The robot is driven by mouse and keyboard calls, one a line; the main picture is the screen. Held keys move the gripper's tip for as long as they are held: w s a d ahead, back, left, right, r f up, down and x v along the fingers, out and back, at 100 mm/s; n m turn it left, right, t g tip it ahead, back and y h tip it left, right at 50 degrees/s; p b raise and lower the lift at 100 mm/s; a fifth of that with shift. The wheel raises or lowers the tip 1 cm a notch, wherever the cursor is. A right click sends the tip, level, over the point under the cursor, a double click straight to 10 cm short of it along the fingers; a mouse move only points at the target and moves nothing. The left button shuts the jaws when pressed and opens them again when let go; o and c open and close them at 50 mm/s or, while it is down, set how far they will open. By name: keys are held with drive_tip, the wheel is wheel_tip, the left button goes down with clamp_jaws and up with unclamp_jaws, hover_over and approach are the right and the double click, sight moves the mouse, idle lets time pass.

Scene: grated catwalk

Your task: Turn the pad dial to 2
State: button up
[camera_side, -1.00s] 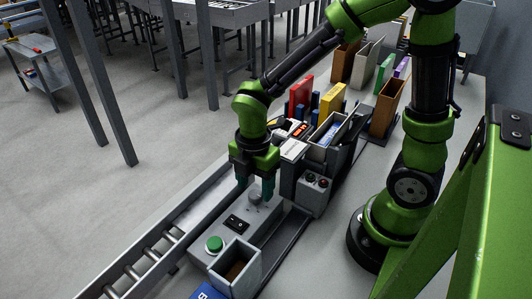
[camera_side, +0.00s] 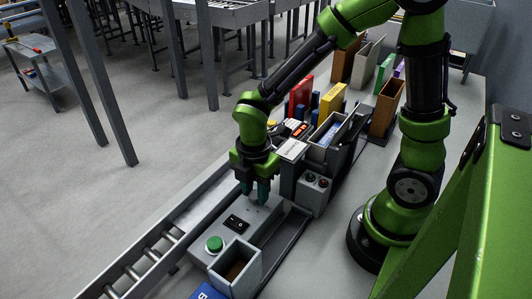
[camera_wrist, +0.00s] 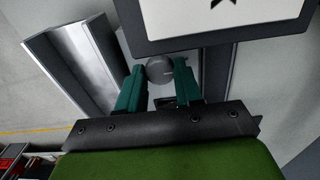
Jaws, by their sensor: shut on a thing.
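The pad (camera_side: 226,240) is a long grey box with a green button (camera_side: 214,244) at its near end and a black rocker switch (camera_side: 236,223) in the middle. The dial (camera_wrist: 160,68) is a round grey knob, seen in the wrist view between the fingers. My gripper (camera_side: 255,193) is down at the pad's far end, its teal fingers shut on the dial. In the side view the fingers mostly hide the dial. The wrist view also shows my gripper (camera_wrist: 159,88), with a finger on each side of the knob. I cannot read any dial numbers.
A roller conveyor (camera_side: 150,252) runs along the pad's left side. An open grey bin (camera_side: 238,266) stands at the pad's near end. A grey box with knobs (camera_side: 314,190) and a label stand (camera_side: 292,152) are close on the gripper's right.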

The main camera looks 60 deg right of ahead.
sight(255, 194)
drive_tip(key=m, duration=0.4)
drive_tip(key=shift+m, duration=2.3)
drive_tip(key=o, duration=1)
drive_tip(key=shift+o, duration=0.2)
wheel_tip(255, 194, up, 17)
drive_tip(key=shift+m, duration=0.3)
